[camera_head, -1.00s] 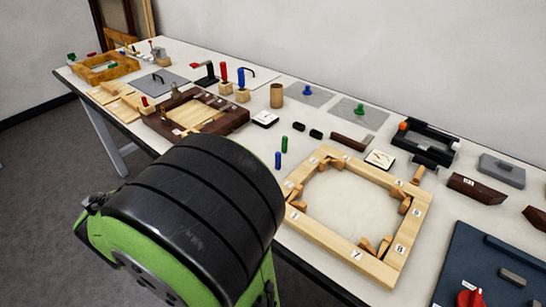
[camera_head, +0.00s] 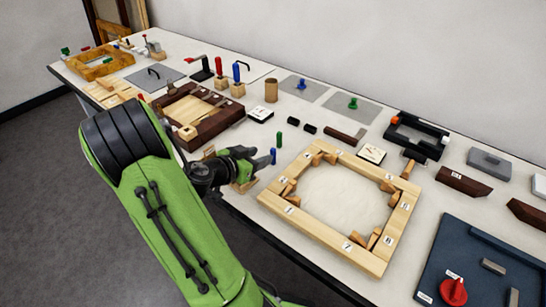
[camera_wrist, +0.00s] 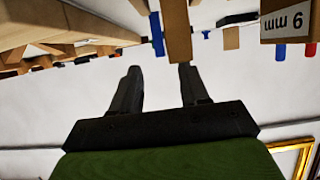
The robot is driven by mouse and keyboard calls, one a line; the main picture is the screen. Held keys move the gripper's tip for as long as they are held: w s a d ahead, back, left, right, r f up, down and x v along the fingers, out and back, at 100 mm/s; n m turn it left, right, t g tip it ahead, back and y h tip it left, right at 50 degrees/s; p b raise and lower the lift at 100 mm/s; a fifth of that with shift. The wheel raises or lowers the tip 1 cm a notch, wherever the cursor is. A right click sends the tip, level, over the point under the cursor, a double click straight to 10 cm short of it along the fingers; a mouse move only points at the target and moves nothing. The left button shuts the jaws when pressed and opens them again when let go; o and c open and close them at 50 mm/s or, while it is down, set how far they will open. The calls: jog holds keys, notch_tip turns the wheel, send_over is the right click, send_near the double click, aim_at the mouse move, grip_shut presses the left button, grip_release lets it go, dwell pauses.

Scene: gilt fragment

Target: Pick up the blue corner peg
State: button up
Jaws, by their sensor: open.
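The blue corner peg (camera_head: 273,156) stands upright on the table, just outside the near-left side of the pale wooden frame. My gripper (camera_head: 258,160) is low at the table's front edge, just left of the peg; its fingers are hard to make out in the head view. In the wrist view, which is upside down, my gripper (camera_wrist: 159,68) is open and empty. A blue upright piece, apparently the peg (camera_wrist: 157,35), shows beyond the fingertips, between them in the picture and apart from them.
A green peg (camera_head: 279,139) stands just behind the blue one. The wooden frame (camera_head: 318,233) lies to the right. In the wrist view, a wooden piece (camera_wrist: 178,30) is close to the right fingertip, and a block marked "9 mm" (camera_wrist: 285,20) is farther right.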

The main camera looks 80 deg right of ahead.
aim_at(271, 151)
jog(key=x, duration=0.5)
jog(key=shift+d+f, duration=0.15)
grip_shut()
